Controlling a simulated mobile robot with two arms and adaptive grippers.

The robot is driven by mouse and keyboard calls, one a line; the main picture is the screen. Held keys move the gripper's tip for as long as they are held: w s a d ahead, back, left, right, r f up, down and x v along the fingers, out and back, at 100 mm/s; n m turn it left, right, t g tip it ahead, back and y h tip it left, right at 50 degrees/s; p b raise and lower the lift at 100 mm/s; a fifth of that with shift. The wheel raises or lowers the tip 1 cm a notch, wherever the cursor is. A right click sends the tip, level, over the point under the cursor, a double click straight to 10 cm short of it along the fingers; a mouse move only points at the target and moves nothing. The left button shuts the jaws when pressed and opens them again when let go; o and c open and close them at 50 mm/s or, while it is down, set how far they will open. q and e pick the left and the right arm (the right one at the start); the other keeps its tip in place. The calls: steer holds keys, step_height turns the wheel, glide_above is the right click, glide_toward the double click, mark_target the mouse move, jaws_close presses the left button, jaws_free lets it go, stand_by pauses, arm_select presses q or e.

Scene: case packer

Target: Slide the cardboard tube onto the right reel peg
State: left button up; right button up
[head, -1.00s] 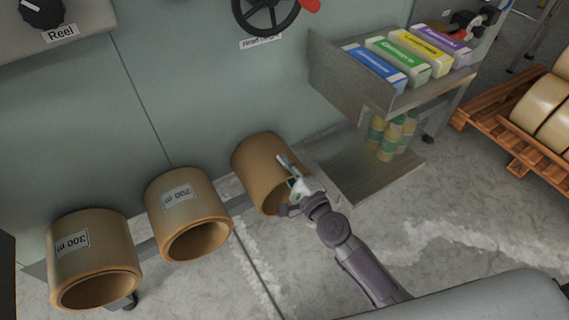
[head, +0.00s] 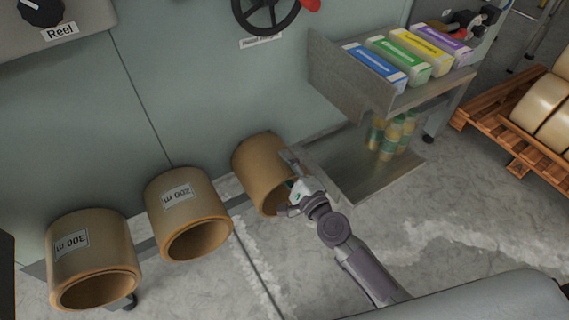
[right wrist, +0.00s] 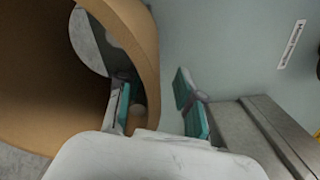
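A plain brown cardboard tube (head: 262,165) sits tilted against the machine front, rightmost of three similar tubes. In the right wrist view its curved wall (right wrist: 143,45) and dark hollow show close up. My right gripper (head: 290,178) is at the tube's right rim. In the right wrist view (right wrist: 155,105) its fingers are apart, one at the tube's opening and one outside, with a visible gap between the outer finger and the wall. I cannot make out the right reel peg for certain; the tube may hide it. My left gripper is not in view.
Tubes marked 200 m (head: 183,205) and 300 m (head: 92,250) stand to the left. A metal shelf (head: 345,82) with colored boxes is at the right, with bottles (head: 388,138) below. A pallet (head: 500,130) with rolls is far right. Open floor lies in front.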

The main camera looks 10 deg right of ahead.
steer(key=shift+s+d+f, duration=0.1)
steer(key=shift+s, duration=0.1)
steer(key=v, duration=1.1)
steer(key=shift+s, duration=0.3)
steer(key=shift+d, duration=0.1)
